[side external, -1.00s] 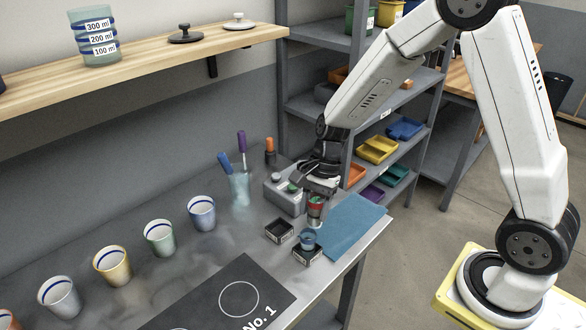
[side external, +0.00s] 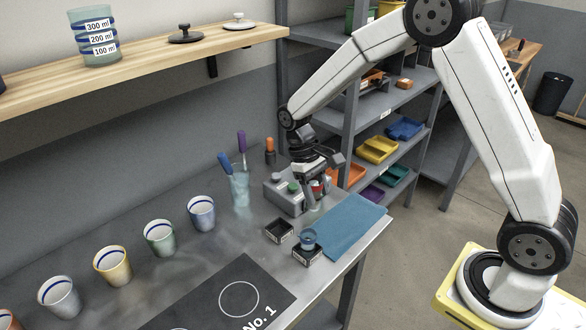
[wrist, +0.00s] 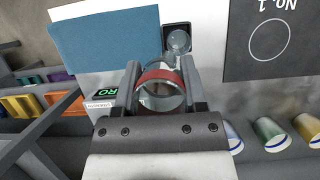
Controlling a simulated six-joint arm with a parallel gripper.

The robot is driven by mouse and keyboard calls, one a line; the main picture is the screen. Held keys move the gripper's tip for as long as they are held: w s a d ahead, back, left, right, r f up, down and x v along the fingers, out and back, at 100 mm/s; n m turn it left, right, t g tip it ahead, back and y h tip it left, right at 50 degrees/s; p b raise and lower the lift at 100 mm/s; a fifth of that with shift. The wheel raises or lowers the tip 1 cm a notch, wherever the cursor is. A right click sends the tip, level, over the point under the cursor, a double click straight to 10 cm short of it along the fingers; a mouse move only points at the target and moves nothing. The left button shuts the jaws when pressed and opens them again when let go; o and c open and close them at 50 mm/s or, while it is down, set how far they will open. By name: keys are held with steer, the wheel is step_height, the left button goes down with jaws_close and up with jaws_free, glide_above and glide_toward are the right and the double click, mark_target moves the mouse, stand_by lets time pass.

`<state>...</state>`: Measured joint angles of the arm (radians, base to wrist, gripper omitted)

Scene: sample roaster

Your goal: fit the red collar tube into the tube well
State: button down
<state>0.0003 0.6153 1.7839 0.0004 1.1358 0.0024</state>
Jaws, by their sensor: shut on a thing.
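My gripper (side external: 314,194) is shut on the red collar tube (wrist: 160,92), a clear tube with a red band. It holds the tube above the worktop, beside the grey button box. In the side view the fingers partly cover the tube, and only some red (side external: 319,186) shows. Two small black square holders stand in front of the gripper. The left one (side external: 279,232) looks empty; the front one (side external: 307,256) holds a blue-rimmed clear tube (side external: 308,237). I cannot tell for sure which is the tube well. The wrist view shows one holder with a round glass (wrist: 178,40).
The grey box (side external: 283,196) with buttons is close by the gripper's left. A blue mat (side external: 345,226) lies to the right. A jar of handled tools (side external: 240,186) stands behind left. Several cups, including a yellow one (side external: 113,266), line the left. A dark No. 1 plate (side external: 225,294) lies in front.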

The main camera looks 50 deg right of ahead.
steer(key=m, duration=0.1)
steer(key=a+m+y, duration=0.1)
steer(key=s+m, duration=0.1)
steer(key=m, duration=0.1)
steer(key=shift+a+f+y, duration=0.3)
steer(key=shift+f, duration=0.05)
steer(key=s+m+t+y, duration=0.1)
steer(key=m+t, duration=0.1)
steer(key=m, duration=0.4)
steer(key=s+m+t, duration=0.1)
steer(key=m+t, duration=0.1)
steer(key=m, duration=0.4)
steer(key=f+m+t+y, duration=0.1)
steer(key=m+t, duration=0.1)
steer(key=m, duration=0.4)
steer(key=shift+s+a+m+y, duration=0.3)
steer(key=shift+s+a, duration=0.1)
steer(key=shift+w, duration=0.1)
steer(key=shift+w+a+f, duration=0.1)
steer(key=shift+w+f, duration=1.35)
steer(key=shift+w, duration=0.7)
steer(key=shift+w+a+f, duration=0.15)
steer(key=shift+w+f, duration=1.3)
steer(key=shift+w, duration=0.65)
steer(key=shift+w+a+f, duration=0.1)
steer(key=shift+w+f, duration=1.35)
steer(key=shift+w, duration=0.7)
